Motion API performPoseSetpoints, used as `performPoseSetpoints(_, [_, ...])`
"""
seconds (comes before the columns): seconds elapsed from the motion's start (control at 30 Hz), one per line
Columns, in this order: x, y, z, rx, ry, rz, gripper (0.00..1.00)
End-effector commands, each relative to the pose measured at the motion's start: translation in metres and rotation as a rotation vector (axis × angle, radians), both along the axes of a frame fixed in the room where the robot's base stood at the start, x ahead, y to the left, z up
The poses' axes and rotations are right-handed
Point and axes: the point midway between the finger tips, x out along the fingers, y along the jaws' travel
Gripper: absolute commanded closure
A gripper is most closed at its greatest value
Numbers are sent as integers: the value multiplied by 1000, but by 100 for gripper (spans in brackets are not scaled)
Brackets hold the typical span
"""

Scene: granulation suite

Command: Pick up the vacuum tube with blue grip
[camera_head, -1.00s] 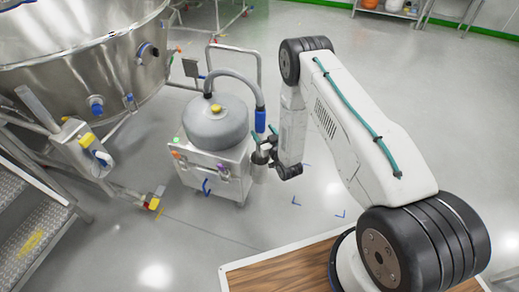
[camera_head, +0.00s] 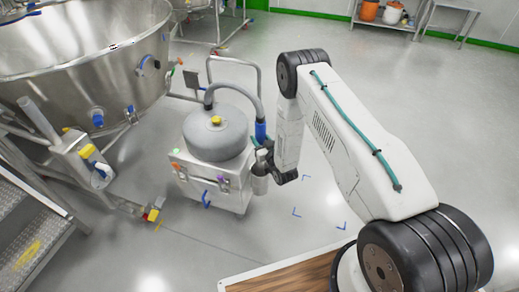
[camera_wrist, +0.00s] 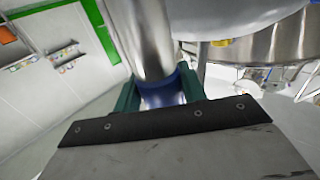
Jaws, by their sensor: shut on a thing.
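The vacuum tube is a grey hose (camera_head: 238,80) that arches from the top of the vacuum machine and ends in a blue grip (camera_head: 260,131). My gripper (camera_head: 263,145) is at the lower end of this grip, to the right of the machine. In the wrist view, the green fingers of my gripper (camera_wrist: 160,90) stand on either side of the blue grip (camera_wrist: 162,94) and are shut on it. A shiny metal tube (camera_wrist: 146,35) runs on from the blue grip there. The exact finger contact is small in the head view.
The grey vacuum machine (camera_head: 215,135) stands on a metal cart close to my gripper. A large steel vessel (camera_head: 90,60) is at the left, with metal steps (camera_head: 30,240) below it. A wooden tabletop (camera_head: 290,275) is at the front.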

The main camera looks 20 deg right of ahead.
Motion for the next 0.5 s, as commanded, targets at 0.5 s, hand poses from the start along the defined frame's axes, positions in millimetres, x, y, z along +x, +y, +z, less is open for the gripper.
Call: performPoseSetpoints(0.5, [1, 0, 68, 1, -6, 0, 82])
